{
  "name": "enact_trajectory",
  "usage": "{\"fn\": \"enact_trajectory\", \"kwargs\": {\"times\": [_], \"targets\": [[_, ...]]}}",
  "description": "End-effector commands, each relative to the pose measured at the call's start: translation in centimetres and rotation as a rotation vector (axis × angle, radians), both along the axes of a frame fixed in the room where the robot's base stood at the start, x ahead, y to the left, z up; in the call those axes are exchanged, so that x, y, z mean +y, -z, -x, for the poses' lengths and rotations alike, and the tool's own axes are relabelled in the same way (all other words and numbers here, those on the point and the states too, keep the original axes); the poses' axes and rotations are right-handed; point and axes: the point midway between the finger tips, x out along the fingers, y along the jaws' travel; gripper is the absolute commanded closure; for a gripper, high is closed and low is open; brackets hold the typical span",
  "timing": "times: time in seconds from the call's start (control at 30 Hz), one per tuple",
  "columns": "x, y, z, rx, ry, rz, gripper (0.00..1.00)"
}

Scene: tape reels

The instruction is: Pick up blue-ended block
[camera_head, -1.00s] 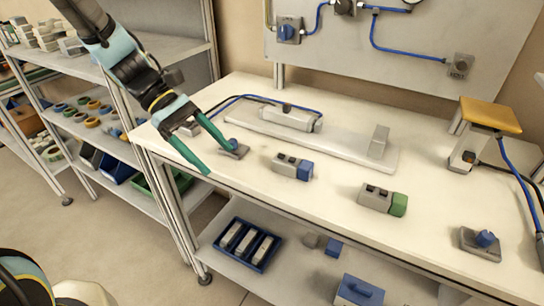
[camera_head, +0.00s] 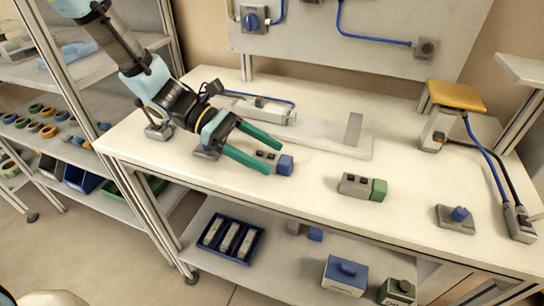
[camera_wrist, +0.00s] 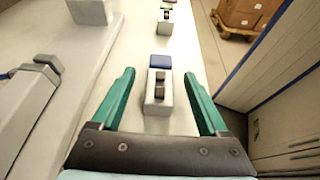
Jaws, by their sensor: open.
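The blue-ended block (camera_head: 285,165) lies on the white workbench, a grey block with dark buttons on top and a blue end at its right. In the head view the fingers partly cover its grey part. In the wrist view the block (camera_wrist: 157,97) lies between the two green fingers, with its blue end pointing away. My gripper (camera_head: 276,158) is open and around or just above the block, with no visible contact. The gripper also shows in the wrist view (camera_wrist: 160,80).
A similar green-ended block (camera_head: 362,187) lies to the right on the bench (camera_head: 310,205). A grey fixture plate (camera_head: 340,147) with an upright post is behind. A base with a blue knob (camera_head: 456,217) and a yellow-topped stand (camera_head: 440,120) are at the right. Bins sit on the lower shelf.

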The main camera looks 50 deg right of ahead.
Motion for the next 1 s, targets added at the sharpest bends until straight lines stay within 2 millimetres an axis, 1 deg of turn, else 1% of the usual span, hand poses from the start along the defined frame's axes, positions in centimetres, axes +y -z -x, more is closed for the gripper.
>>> {"fn": "enact_trajectory", "kwargs": {"times": [0.03, 0.13, 0.23, 0.43, 1.0], "targets": [[-0.2, 0.1, 0.7, 0.003, 0.003, -0.002, 0.22], [-0.5, 0.5, 1.5, 0.001, 0.001, -0.002, 0.22], [-0.6, 0.8, 1.8, 0.001, 0.000, 0.000, 0.22], [-0.6, 0.8, 1.8, 0.000, 0.000, 0.000, 0.24], [-0.6, 0.8, 1.8, 0.000, 0.000, 0.000, 0.88]]}}
